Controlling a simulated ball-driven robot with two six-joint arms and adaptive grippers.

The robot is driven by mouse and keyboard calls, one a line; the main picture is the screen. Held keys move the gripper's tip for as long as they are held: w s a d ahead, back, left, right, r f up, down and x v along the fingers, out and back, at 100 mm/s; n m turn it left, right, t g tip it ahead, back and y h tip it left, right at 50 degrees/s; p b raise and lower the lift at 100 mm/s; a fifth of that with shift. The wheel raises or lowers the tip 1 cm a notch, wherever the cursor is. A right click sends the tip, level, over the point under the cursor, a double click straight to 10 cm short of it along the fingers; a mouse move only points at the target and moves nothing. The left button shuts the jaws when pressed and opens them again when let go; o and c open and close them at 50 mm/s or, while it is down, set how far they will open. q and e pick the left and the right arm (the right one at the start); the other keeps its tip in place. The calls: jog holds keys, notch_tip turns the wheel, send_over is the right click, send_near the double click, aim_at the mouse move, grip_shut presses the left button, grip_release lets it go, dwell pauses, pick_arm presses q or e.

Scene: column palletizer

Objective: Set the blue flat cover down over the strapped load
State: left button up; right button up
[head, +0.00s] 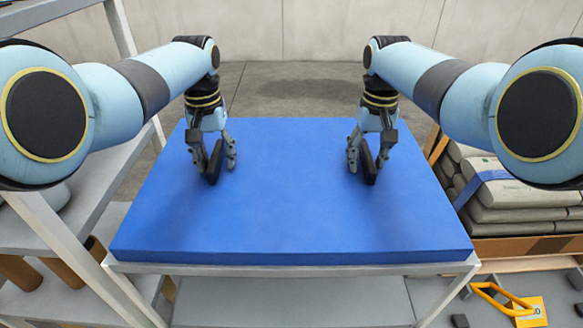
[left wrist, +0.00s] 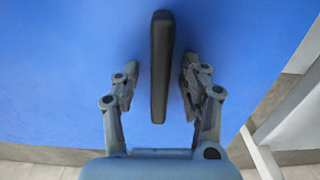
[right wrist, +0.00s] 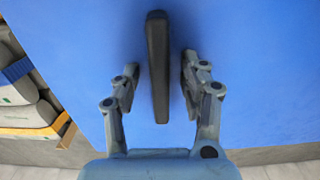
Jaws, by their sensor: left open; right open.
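The blue flat cover (head: 285,210) lies flat on a light-framed stand (head: 300,268) in front of me. Two black bar handles stand up from it, the left one (left wrist: 161,60) and the right one (right wrist: 158,60). My left gripper (head: 212,160) is open, with its fingers on either side of the left handle. My right gripper (head: 362,160) is open, with its fingers on either side of the right handle. Neither wrist view shows fingers pressed on a handle. The strapped load (head: 500,190), grey bags with a blue strap, is at the right, partly hidden by my right arm.
A grey shelf rack (head: 50,228) with brown cylinders (head: 62,275) stands close at the left. A yellow handle-like item (head: 500,298) lies at the lower right. Free concrete floor (head: 290,85) shows behind the cover, up to a wall.

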pick_arm(q)
grip_shut()
pick_arm(e)
grip_shut()
